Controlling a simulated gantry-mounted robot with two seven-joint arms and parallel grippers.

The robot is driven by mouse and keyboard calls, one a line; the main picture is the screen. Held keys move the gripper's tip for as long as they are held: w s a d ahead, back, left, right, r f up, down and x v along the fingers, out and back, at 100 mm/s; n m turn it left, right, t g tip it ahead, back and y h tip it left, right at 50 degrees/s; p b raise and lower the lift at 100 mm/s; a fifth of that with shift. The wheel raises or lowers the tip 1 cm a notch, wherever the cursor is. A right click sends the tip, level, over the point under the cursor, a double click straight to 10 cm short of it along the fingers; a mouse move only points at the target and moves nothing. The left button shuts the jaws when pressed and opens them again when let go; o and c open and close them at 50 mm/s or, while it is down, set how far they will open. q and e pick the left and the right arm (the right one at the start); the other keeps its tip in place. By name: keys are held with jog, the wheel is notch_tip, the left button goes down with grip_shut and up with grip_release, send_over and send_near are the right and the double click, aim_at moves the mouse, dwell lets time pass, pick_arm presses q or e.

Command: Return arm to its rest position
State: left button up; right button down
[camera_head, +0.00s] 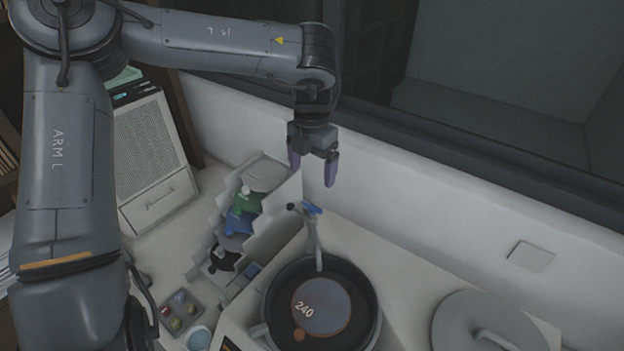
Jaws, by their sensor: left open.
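My left arm comes in from the left and reaches across the top of the view. My left gripper (314,172) hangs pointing down, with its two purple fingers apart and nothing between them. It is above the blue-topped lever (312,208) of the mounting press, apart from it as far as I can tell. My right gripper does not show.
A stepped white rack (268,174) holds green, blue and black pieces left of the press. A grey tray (181,312) with small coloured items stands lower left. A round grey lid (480,322) lies at right. A white wall rises behind.

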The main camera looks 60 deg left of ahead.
pick_arm(q)
jog(key=shift+r, duration=0.35)
